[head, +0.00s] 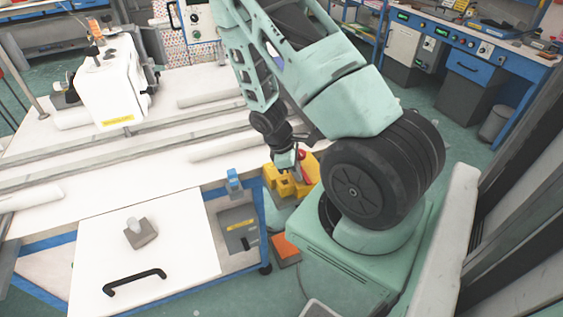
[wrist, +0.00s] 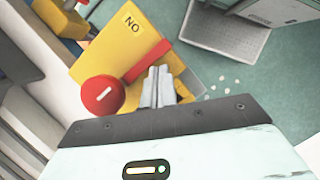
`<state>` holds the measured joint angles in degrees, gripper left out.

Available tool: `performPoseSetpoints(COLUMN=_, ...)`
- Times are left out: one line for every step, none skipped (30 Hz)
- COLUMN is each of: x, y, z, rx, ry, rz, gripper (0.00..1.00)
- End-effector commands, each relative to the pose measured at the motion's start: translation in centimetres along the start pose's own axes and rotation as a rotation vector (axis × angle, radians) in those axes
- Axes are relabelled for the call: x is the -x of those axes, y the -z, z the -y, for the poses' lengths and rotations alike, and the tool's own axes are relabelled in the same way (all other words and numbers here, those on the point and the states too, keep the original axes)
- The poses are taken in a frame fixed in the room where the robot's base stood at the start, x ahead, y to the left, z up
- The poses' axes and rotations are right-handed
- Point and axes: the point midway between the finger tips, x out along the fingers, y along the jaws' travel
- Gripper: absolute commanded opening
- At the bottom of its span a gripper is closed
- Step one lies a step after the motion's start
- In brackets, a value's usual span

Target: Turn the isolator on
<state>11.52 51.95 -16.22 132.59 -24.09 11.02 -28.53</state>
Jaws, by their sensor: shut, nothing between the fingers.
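The isolator is a yellow box (head: 283,183) at the front right edge of the white table, beside my arm. A red round knob (wrist: 103,95) with a white mark and a red bar (wrist: 148,62) stand at this face. Some red also shows on top of the box in the head view (head: 307,166). My gripper (wrist: 160,72) is shut and empty, its fingertips close beside the red bar. I cannot tell whether they touch. In the head view the fingers are mostly hidden.
A white sewing machine (head: 110,85) stands on the white table (head: 160,180) at the left. A blue bracket (head: 234,180) and a grey panel (head: 238,228) are left of the isolator. An orange patch (head: 285,250) lies below it. A workbench (head: 470,45) stands at the back right.

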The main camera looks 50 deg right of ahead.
Motion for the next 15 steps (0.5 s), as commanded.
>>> performPoseSetpoints(x=0.0, y=0.0, z=0.0, rx=0.0, ry=0.0, rz=0.0, gripper=0.0)
performPoseSetpoints(x=0.0, y=0.0, z=0.0, rx=0.0, ry=0.0, rz=0.0, gripper=0.0)
performPoseSetpoints(x=0.0, y=0.0, z=0.0, rx=0.0, ry=0.0, rz=0.0, gripper=0.0)
performPoseSetpoints(x=0.0, y=0.0, z=0.0, rx=0.0, ry=0.0, rz=0.0, gripper=0.0)
performPoseSetpoints(x=0.0, y=0.0, z=0.0, rx=0.0, ry=0.0, rz=0.0, gripper=0.0)
performPoseSetpoints(x=0.0, y=0.0, z=0.0, rx=0.0, ry=0.0, rz=0.0, gripper=0.0)
performPoseSetpoints(x=0.0, y=0.0, z=0.0, rx=0.0, ry=0.0, rz=0.0, gripper=0.0)
performPoseSetpoints(x=0.0, y=0.0, z=0.0, rx=0.0, ry=0.0, rz=0.0, gripper=0.0)
performPoseSetpoints(x=0.0, y=0.0, z=0.0, rx=0.0, ry=0.0, rz=0.0, gripper=0.0)
performPoseSetpoints(x=0.1, y=0.0, z=0.0, rx=0.0, ry=0.0, rz=0.0, gripper=0.0)
performPoseSetpoints(x=0.2, y=0.0, z=0.0, rx=-0.001, ry=0.0, rz=0.0, gripper=0.0)
performPoseSetpoints(x=0.3, y=0.0, z=-0.1, rx=-0.001, ry=-0.001, rz=-0.001, gripper=0.0)
performPoseSetpoints(x=0.6, y=0.0, z=-0.1, rx=-0.001, ry=-0.001, rz=-0.002, gripper=0.0)
performPoseSetpoints(x=0.8, y=0.1, z=-0.1, rx=-0.001, ry=-0.002, rz=-0.002, gripper=0.0)
performPoseSetpoints(x=1.2, y=0.1, z=-0.1, rx=-0.001, ry=-0.002, rz=-0.003, gripper=0.0)
